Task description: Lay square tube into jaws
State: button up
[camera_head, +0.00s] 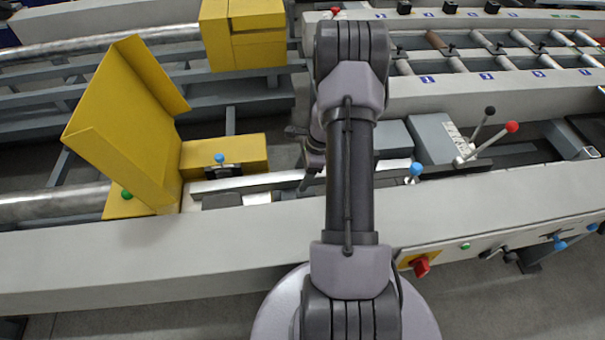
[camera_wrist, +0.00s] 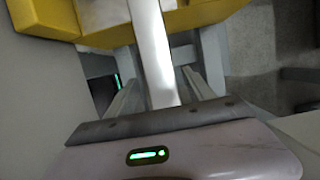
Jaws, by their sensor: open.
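In the wrist view a bright, straight silver bar (camera_wrist: 153,60), which looks like the square tube, runs from the yellow housing down to the edge of my gripper body. My gripper (camera_wrist: 160,78) is open, with one grey finger on each side of the bar. I cannot tell whether they touch it. In the head view a silver strip (camera_head: 245,182) lies along the machine bed beside the yellow block, and my arm hides its middle. My gripper (camera_head: 309,182) points down there, mostly behind my arm. The jaws cannot be made out clearly; a dark grey block (camera_head: 222,201) sits before the strip.
A tall yellow guard (camera_head: 125,120) stands at left, with a yellow block (camera_head: 230,153) beside it. Levers with a red knob (camera_head: 512,127) and a blue knob (camera_head: 416,169) stick up at right. A roller track (camera_head: 500,50) runs behind. The front beam (camera_head: 200,235) is bare.

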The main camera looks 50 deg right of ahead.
jog(key=p+v, duration=0.7)
jog(key=v, duration=1)
jog(key=shift+r+p, duration=0.2)
jog(key=shift+p, duration=0.15)
